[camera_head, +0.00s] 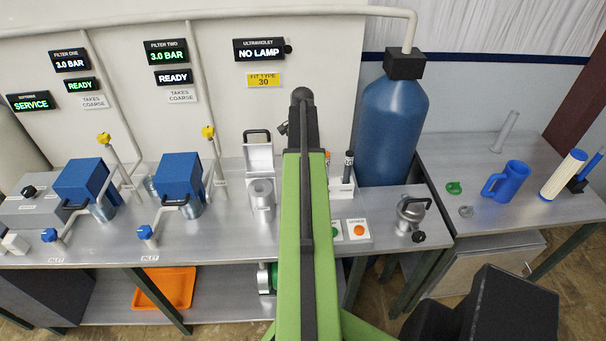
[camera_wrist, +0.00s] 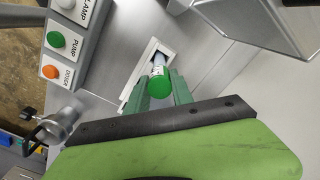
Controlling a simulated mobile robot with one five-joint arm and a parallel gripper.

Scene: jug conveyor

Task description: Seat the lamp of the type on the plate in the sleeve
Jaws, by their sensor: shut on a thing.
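In the wrist view my gripper (camera_wrist: 165,98) is shut on a lamp with a green cap (camera_wrist: 159,87) and a pale body that points away from the camera. A white-edged slotted holder (camera_wrist: 137,93) lies behind the lamp; I cannot tell whether the lamp's far end is inside it. In the head view my arm hides the gripper and this lamp. A yellow plate (camera_head: 264,80) reads "FIT TYPE 30" under a "NO LAMP" display (camera_head: 259,50). Below, a metal cylinder, seemingly the sleeve (camera_head: 262,193), stands under a raised white lid (camera_head: 258,157).
A black-capped lamp (camera_head: 348,166) stands right of my arm. Buttons (camera_wrist: 57,40) and a metal strainer-like vessel (camera_head: 411,212) are close by. A large blue tank (camera_head: 392,130) stands behind. Two blue filter units (camera_head: 180,178) occupy the bench's left. The right table holds a blue jug (camera_head: 507,181).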

